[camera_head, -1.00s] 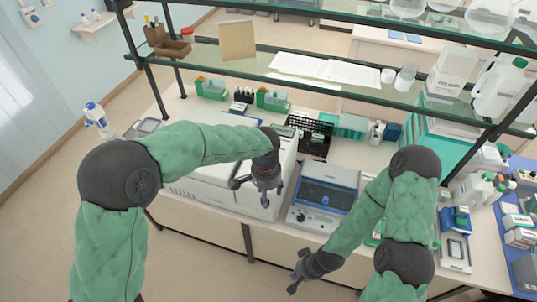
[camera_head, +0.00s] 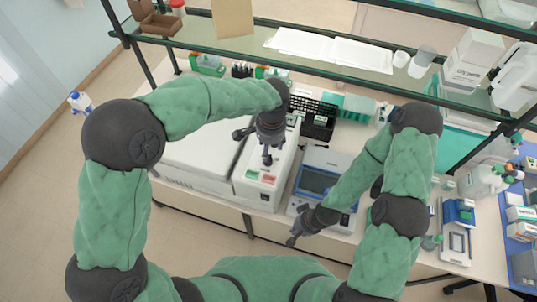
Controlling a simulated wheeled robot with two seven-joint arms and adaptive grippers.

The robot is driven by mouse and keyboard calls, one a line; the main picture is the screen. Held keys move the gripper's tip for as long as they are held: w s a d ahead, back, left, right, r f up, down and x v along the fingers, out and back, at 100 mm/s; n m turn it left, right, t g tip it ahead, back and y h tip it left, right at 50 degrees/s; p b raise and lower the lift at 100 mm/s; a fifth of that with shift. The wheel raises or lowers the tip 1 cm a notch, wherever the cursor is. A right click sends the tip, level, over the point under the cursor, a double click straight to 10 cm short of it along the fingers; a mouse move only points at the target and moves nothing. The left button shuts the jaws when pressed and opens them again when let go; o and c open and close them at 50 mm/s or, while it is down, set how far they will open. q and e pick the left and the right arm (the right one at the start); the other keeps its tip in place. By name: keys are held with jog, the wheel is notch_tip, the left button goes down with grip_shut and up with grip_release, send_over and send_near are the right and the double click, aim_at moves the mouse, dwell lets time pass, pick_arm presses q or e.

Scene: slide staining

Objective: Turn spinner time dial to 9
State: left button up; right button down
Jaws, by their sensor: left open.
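A white benchtop device with a blue window (camera_head: 318,180), which looks like the spinner, stands at the bench's front edge. Its dial marks are too small to read. My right gripper (camera_head: 293,240) is in front of its lower left corner and hides part of that front; its finger gap is unclear. My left gripper (camera_head: 267,158) is open and empty, pointing down over the panel end of the large white machine to the left. That panel (camera_head: 262,178) shows a red and a green patch. I cannot tell whether the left fingers touch it.
The large white machine (camera_head: 195,160) fills the bench left of the device. A black rack (camera_head: 318,118) stands behind. A glass shelf (camera_head: 210,48) with papers crosses above the bench back. Bottles and a small blue device (camera_head: 458,212) stand on the right.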

pick_arm(q)
jog(key=f, duration=0.7)
jog(key=shift+w+a+f, duration=0.1)
jog(key=shift+w+f, duration=0.05)
jog(key=shift+w, duration=0.15)
grip_shut()
